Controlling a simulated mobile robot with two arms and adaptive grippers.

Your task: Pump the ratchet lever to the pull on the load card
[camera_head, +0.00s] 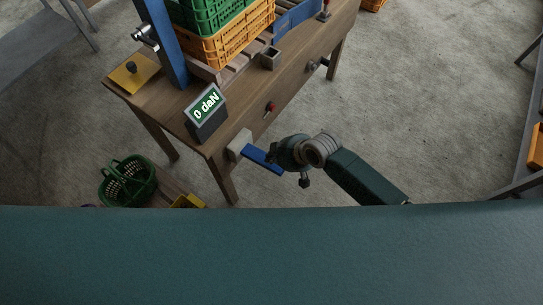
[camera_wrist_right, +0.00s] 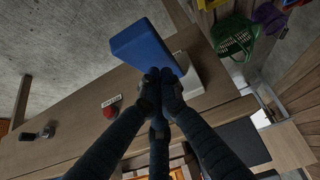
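The blue ratchet lever (camera_head: 262,158) sticks out from a pale bracket (camera_head: 239,145) at the table's near corner. It also shows in the right wrist view (camera_wrist_right: 142,45). My right gripper (camera_head: 272,156) is at the lever. In the wrist view its dark fingers (camera_wrist_right: 161,78) come together over the lever's edge and look shut, with no lever visible between them. The tips look close to or touching the lever; exact contact is hidden. A display (camera_head: 206,108) on the table reads 0 daN. I cannot make out a load card. My left gripper is not in view.
Green and orange crates (camera_head: 231,45) stand stacked on the wooden table (camera_head: 172,105) beside a blue post (camera_head: 163,42). A red knob (camera_head: 270,107) is on the table's front, with a small label (camera_wrist_right: 111,101) near it. A green basket (camera_head: 127,181) is below left.

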